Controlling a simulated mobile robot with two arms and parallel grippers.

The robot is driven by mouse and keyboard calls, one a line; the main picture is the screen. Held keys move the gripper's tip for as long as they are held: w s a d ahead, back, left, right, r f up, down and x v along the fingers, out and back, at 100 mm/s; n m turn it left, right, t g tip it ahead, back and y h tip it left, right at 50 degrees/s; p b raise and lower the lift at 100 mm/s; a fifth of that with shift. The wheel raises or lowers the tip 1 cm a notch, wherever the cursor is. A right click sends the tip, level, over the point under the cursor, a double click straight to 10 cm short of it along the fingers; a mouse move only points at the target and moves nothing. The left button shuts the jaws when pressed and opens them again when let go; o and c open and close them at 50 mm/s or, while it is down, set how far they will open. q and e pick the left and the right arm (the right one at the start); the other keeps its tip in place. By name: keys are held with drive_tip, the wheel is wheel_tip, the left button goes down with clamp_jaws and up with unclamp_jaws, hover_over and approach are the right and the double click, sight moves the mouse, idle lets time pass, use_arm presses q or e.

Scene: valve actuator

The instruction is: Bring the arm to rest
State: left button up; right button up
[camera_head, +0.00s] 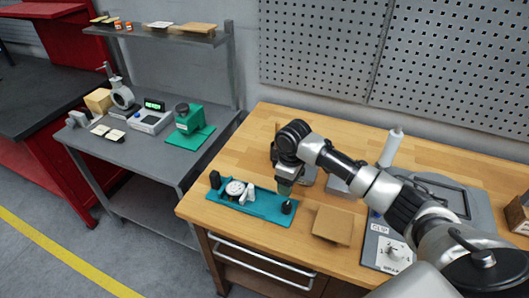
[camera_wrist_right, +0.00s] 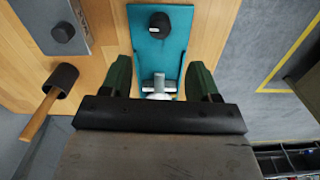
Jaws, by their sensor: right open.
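My right arm reaches in from the right in the head view, and its gripper (camera_head: 285,186) points down over the right part of a teal fixture plate (camera_head: 262,206) on the wooden bench. In the right wrist view the two dark green fingers (camera_wrist_right: 160,66) are spread apart. A grey and white part (camera_wrist_right: 159,84) shows between them, over the teal plate (camera_wrist_right: 178,45); contact cannot be told. The fixture carries a round white dial (camera_head: 235,188) and a black knob (camera_head: 287,206) at its right end. My left gripper is not in view.
A brown square pad (camera_head: 332,225) and a white marked plate (camera_head: 393,255) lie on the wooden bench (camera_head: 260,150). A grey side table holds a green device (camera_head: 188,118), a display unit (camera_head: 151,119) and a grey valve (camera_head: 121,93). A perforated panel (camera_head: 320,50) stands behind.

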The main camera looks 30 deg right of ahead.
drive_tip(key=shift+n+t+y, duration=0.4)
drive_tip(key=shift+y, duration=0.1)
drive_tip(key=s+a+f, duration=0.2)
drive_tip(key=a, duration=0.1)
drive_tip(key=s+a+f, duration=0.2)
drive_tip(key=s+a, duration=0.1)
drive_tip(key=s+a+f, duration=0.2)
drive_tip(key=s+a, duration=0.1)
drive_tip(key=shift+a, duration=0.4)
drive_tip(key=s+a+r+m+t, duration=0.1)
drive_tip(key=s+a+m+t, duration=0.3)
drive_tip(key=s, duration=0.9)
drive_tip(key=s+d+r+m+g, duration=0.1)
drive_tip(key=s+d+r+m, duration=0.15)
drive_tip(key=s, duration=0.45)
wheel_tip(320, 180, down, 30)
drive_tip(key=f+g+b, duration=0.1)
drive_tip(key=g+b, duration=0.1)
drive_tip(key=b, duration=0.2)
drive_tip(key=s+d+f+h+b, duration=0.1)
drive_tip(key=s+d+f+b, duration=0.1)
drive_tip(key=s+f, duration=1.4)
drive_tip(key=shift+s+d+f+n+g+b, duration=0.2)
drive_tip(key=shift+s+f+n+g+b, duration=0.35)
drive_tip(key=shift+f, duration=0.4)
